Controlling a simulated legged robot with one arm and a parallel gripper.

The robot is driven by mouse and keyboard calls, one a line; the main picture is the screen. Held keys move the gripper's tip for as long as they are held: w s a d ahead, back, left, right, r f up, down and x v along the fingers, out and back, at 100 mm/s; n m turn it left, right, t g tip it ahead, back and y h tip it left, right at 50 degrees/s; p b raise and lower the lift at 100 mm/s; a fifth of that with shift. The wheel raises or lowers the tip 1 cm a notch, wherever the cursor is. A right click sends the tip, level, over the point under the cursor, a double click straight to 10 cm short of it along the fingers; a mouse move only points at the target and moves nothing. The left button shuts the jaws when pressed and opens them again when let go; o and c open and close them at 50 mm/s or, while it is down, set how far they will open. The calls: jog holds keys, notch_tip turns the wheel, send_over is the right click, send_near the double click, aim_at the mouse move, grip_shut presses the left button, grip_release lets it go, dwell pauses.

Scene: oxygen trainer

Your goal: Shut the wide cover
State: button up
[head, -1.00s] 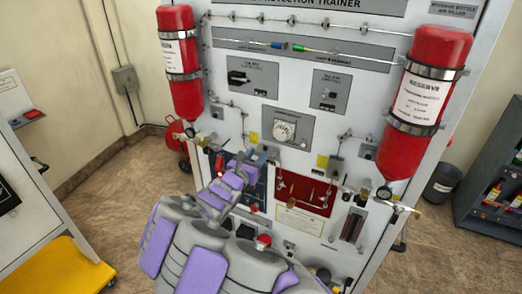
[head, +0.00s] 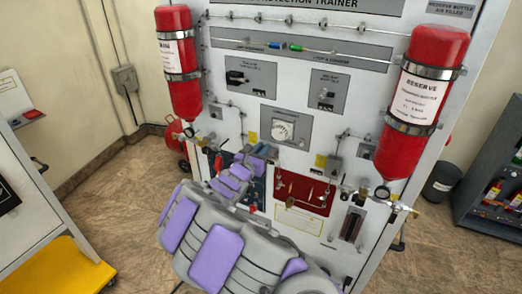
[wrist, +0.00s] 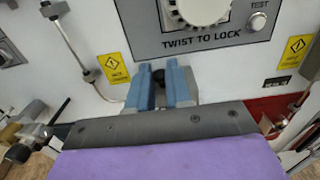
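I cannot tell for sure which part is the wide cover. A wide red panel (head: 290,180) with small fittings sits low on the white trainer board (head: 225,85). A dark blue panel (head: 259,193) is to its left, partly hidden by my arm. My gripper (head: 262,150) is in front of the board, above the dark blue panel and below the round dial (head: 283,130). In the wrist view my gripper (wrist: 159,68) has its two blue fingers apart, just below the "TWIST TO LOCK" plate (wrist: 230,38). A small dark part shows between the fingers; contact is unclear.
Red bottles hang at the left (head: 179,60) and right (head: 420,95) of the board. Valves and thin pipes stick out along the board. A dark shelf (head: 490,165) and bin (head: 442,183) stand at the right.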

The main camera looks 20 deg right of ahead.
grip_shut()
